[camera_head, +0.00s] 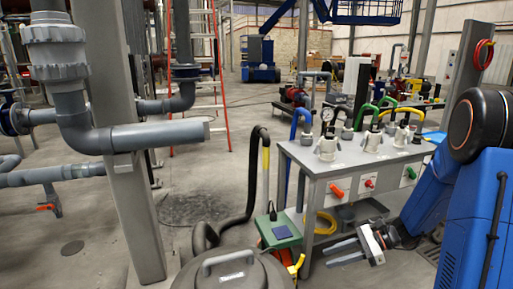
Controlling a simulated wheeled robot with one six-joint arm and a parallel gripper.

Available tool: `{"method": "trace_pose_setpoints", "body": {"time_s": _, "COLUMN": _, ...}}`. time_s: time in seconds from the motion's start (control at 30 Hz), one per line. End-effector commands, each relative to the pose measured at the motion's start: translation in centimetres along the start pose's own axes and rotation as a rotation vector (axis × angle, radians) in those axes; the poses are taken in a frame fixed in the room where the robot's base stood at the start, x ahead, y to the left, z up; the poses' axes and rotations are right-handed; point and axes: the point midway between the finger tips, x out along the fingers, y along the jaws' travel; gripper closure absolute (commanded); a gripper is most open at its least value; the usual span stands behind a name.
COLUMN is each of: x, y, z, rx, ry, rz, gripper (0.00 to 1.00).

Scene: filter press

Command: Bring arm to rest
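My arm's blue links and black, orange-ringed joint (478,122) fill the right side of the head view. My gripper (330,254) is low, in front of the grey workbench (318,168), with its fingers pointing left. Its two grey fingers are apart and nothing shows between them, so it is open and empty. In the picture, the fingers lie just right of the bench's front leg. I cannot tell how far the gripper is from the bench.
The bench carries several white pump-like fittings (327,147) with coloured hoses. A round grey lid (235,272) and a green-topped box (281,231) are near the front. A grey pillar (137,220) and pipes stand left.

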Motion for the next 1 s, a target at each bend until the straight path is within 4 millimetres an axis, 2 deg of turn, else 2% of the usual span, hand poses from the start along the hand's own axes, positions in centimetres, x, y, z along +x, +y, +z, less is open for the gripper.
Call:
{"method": "trace_pose_setpoints", "body": {"time_s": 0.1, "x": 0.1, "y": 1.9, "z": 2.0, "rx": -0.102, "ry": 0.062, "rz": 0.046, "gripper": 0.68}}
{"method": "trace_pose_setpoints", "body": {"time_s": 0.4, "x": -0.2, "y": 6.5, "z": 5.5, "rx": -0.353, "ry": 0.212, "rz": 0.16, "gripper": 0.68}}
{"method": "trace_pose_setpoints", "body": {"time_s": 1.0, "x": -2.7, "y": 15.0, "z": 9.9, "rx": -0.856, "ry": 0.521, "rz": 0.363, "gripper": 0.68}}
